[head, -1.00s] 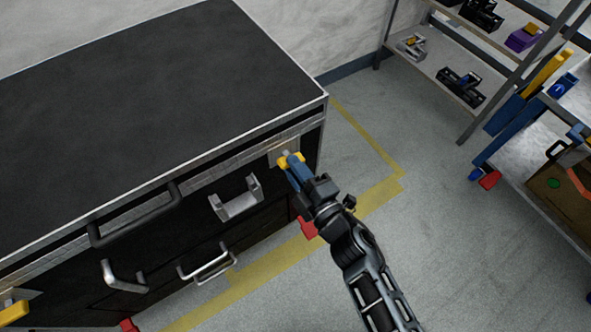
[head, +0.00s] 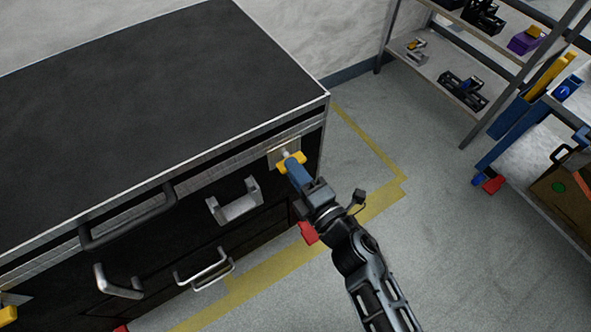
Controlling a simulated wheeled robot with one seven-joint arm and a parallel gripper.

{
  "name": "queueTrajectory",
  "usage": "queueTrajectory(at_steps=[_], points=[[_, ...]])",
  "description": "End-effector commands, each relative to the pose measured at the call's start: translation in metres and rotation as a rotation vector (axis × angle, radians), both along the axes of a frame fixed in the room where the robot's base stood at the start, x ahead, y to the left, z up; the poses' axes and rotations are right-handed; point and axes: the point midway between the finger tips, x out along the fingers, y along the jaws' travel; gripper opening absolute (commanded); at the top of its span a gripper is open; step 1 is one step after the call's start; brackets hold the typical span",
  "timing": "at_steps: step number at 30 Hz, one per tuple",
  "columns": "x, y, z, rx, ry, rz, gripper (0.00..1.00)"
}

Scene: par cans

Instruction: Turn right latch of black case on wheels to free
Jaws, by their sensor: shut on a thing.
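The black case (head: 160,95) has a flat dark top with metal edging and stands at the left. Its right latch (head: 292,161) is a yellow handle on a pale metal plate near the front's right end. My gripper (head: 293,166) is at this latch, shut on the yellow handle. The blue fingers hide part of the handle. Another yellow latch (head: 7,314) shows at the lower left edge, partly cut off.
The case front carries a dark bar handle (head: 130,217), a grey bracket (head: 235,203) and silver handles (head: 205,268). Shelving (head: 430,72) and a blue-framed cart (head: 500,150) stand at the right. Grey floor with yellow tape (head: 380,200) is clear between.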

Motion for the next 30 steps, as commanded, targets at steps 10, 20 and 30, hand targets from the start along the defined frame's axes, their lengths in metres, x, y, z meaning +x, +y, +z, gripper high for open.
queueTrajectory(at_steps=[10, 20, 30], points=[[-0.001, 0.001, -0.001, -0.003, 0.001, 0.002, 0.29], [0.0, 0.0, 0.0, -0.001, 0.0, 0.001, 0.43], [-0.031, -0.021, -0.001, -0.002, 0.002, -0.001, 0.43]])
